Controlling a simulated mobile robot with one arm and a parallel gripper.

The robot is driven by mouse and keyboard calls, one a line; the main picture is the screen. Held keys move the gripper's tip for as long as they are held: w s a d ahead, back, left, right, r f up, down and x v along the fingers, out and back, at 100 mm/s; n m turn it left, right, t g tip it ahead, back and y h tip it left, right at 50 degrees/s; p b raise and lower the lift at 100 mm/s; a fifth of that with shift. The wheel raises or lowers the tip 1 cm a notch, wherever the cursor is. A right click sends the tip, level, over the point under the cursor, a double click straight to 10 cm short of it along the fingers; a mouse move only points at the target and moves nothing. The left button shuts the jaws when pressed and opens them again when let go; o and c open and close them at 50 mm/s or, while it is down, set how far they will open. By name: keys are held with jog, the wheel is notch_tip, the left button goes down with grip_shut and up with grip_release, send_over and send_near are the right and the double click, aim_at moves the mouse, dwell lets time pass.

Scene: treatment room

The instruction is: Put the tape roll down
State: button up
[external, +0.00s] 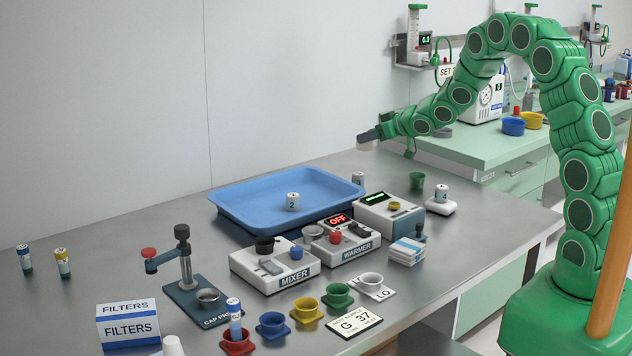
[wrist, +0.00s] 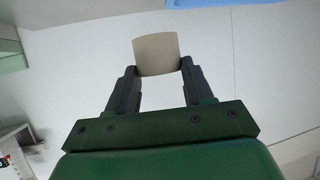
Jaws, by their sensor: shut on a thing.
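My gripper (external: 371,136) is shut on the tape roll (external: 366,146), a small beige-white piece at the fingertips. It hangs in the air in front of the wall, above the back of the steel table, beyond the blue tray. In the wrist view the tape roll (wrist: 156,54) sits between the two dark fingertips of my gripper (wrist: 158,70), with a finger at each side. Its hole does not show there, only a plain beige side. Nothing touches it from below in the external view.
The mixer (external: 275,264), the warmer (external: 344,245), small cups and a filters box (external: 128,323) stand nearer. The table's left back is mostly clear.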

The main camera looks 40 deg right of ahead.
jog(key=s+d+n+g+y, duration=0.25)
jog(key=s+n+y, duration=0.35)
jog(key=s, duration=1.6)
jog(key=w+f, duration=0.3)
jog(key=w, duration=0.1)
jog(key=w+f, duration=0.2)
jog(key=w, duration=0.2)
jog(key=w+f, duration=0.3)
jog(key=w, duration=0.1)
jog(key=shift+d+f, duration=0.3)
jog(key=shift+d, duration=0.1)
jog(key=shift+w+d+f, duration=0.15)
jog(key=shift+w+f, duration=0.6)
jog(key=shift+f, duration=1.55)
jog(key=shift+f, duration=0.15)
jog(key=o, duration=1)
